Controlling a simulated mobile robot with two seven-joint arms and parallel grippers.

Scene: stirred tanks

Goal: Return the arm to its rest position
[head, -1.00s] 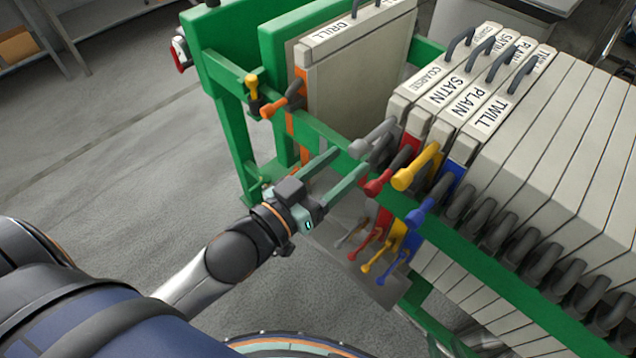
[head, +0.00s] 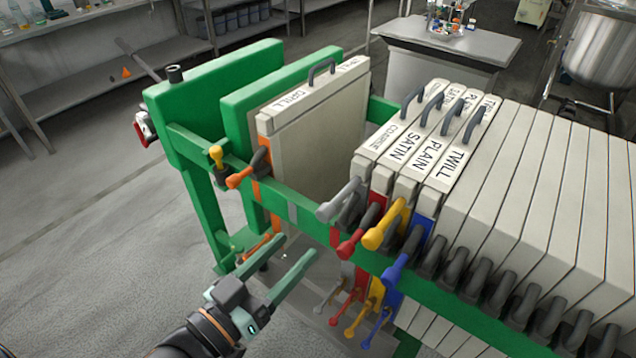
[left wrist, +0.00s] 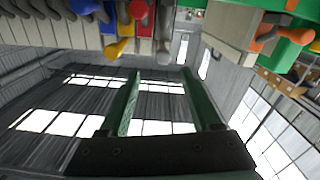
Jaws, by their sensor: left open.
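My left gripper (head: 273,267) is in the lower left of the head view, its two pale green fingers apart with nothing between them. It is beside the green frame (head: 300,220) of the plate press, near its lower side and apart from the coloured handles. In the left wrist view both fingers (left wrist: 160,100) point up the picture, open and empty, with the handles and plates beyond at the top. My right gripper is not in view.
A plate labelled DRILL (head: 320,110) stands apart from the pack of labelled plates (head: 430,150). Grey, red (head: 360,232), yellow (head: 384,228) and blue handles (head: 403,258) stick out over the green rail. Open grey floor (head: 90,250) lies to the left. A steel table (head: 445,45) stands behind.

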